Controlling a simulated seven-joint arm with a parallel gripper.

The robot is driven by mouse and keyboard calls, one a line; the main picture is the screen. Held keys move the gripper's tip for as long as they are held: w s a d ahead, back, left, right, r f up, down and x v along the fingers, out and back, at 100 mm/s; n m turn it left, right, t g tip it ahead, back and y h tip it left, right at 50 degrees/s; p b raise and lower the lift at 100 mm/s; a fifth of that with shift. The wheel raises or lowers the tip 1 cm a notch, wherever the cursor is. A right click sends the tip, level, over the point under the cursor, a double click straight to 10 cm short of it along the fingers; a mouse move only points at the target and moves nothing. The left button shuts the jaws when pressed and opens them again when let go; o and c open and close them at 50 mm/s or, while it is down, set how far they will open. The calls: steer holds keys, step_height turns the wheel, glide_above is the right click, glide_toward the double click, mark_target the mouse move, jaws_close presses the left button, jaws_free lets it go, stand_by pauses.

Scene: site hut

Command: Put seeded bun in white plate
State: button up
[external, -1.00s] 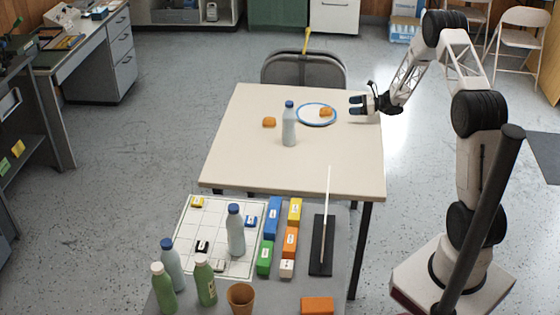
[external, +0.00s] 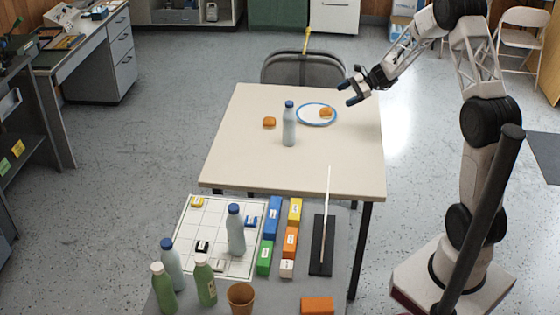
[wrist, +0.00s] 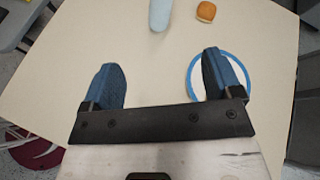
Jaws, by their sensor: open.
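A white plate with a blue rim (external: 304,121) lies on the cream table, and an orange-brown bun (external: 326,112) rests on it. A second bun (external: 269,122) lies on the table left of the plate; it also shows at the top of the wrist view (wrist: 206,11). Seeds are too small to make out on either. My gripper (external: 346,93) is open and empty, above the table right of the plate. In the wrist view, my right finger covers part of the plate (wrist: 195,72), and the bun on it is hidden.
A blue-capped bottle (external: 289,130) stands on the table between the loose bun and the plate, slightly nearer the camera. The table's front half (external: 290,170) is clear. A grey nearer table holds bottles, coloured blocks and a brown cup (external: 240,298). A chair stands behind.

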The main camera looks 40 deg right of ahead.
steer(key=s+a+r+n+g+h, duration=0.2)
steer(key=s+a+r+n, duration=0.4)
steer(key=s, duration=0.5)
steer(key=s+a+r+n+g+h, duration=0.3)
steer(key=s+a+r+n, duration=0.1)
steer(key=s+a+r, duration=0.6)
steer(key=s+r+n+t+h, duration=0.2)
steer(key=s+n+h, duration=0.4)
steer(key=s, duration=1.9)
steer(key=n, duration=0.3)
steer(key=shift+s+h, duration=0.35)
steer(key=shift+h, duration=0.05)
